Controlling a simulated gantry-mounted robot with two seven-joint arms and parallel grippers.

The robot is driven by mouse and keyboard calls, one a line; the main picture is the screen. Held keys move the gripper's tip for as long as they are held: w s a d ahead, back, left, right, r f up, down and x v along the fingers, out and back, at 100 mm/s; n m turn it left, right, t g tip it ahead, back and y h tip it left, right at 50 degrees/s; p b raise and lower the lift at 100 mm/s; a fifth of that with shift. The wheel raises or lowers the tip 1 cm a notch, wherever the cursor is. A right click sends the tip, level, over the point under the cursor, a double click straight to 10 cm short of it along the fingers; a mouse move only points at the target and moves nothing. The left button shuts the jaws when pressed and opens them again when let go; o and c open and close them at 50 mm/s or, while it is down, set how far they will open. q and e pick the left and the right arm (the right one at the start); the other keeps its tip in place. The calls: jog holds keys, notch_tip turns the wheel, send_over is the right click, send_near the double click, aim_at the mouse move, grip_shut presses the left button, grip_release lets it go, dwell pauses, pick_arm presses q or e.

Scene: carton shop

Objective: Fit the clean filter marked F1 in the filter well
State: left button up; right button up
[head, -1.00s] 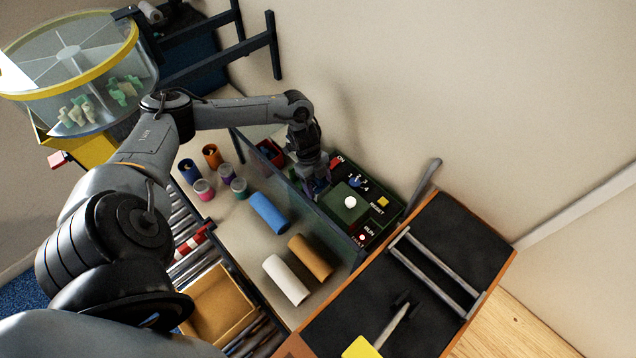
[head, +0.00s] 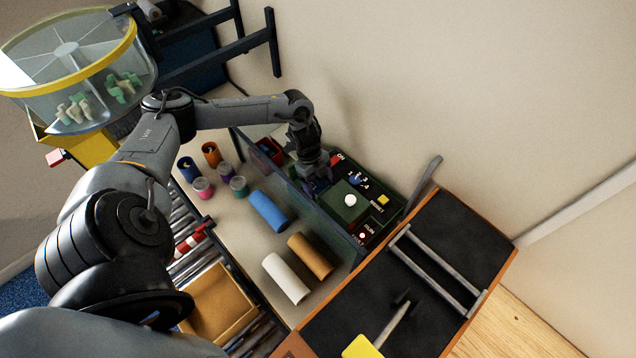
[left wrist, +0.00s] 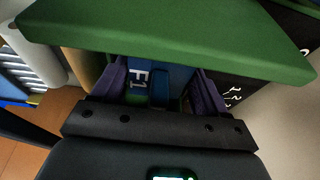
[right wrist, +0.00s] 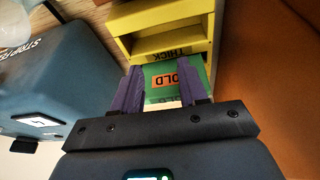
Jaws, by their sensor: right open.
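The blue filter marked F1 (left wrist: 138,78) shows in the left wrist view and fills the gap between the purple fingers of my left gripper (left wrist: 160,82). The gripper appears shut on it. In the head view this gripper (head: 319,184) is low at the control panel (head: 376,204), beside its raised green block (head: 346,203). The filter well cannot be made out; the gripper and block hide that area. My right gripper (right wrist: 160,78) is open, with a green card marked OLD (right wrist: 178,78) showing beyond and between its fingers. It is outside the head view.
A clear guard (head: 330,222) stands along the panel's front. Blue (head: 268,211), tan (head: 310,256) and white (head: 286,278) rolls lie on the table. A black-topped bench with metal rails (head: 436,268) is at right. A yellow rack marked THICK (right wrist: 165,40) is near my right gripper.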

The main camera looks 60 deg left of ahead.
pick_arm(q)
jog(key=shift+s+f, duration=0.1)
jog(key=shift+s, duration=0.1)
pick_arm(e)
jog(key=shift+a, duration=0.1)
pick_arm(q)
jog(key=shift+r, duration=0.2)
pick_arm(e)
notch_tip(320, 180, down, 3)
jog(key=shift+r+b, duration=0.2)
jog(key=shift+b, duration=1.05)
pick_arm(q)
jog(key=w+v, duration=0.1)
jog(key=v, duration=1.1)
jog(key=shift+s+r, duration=0.4)
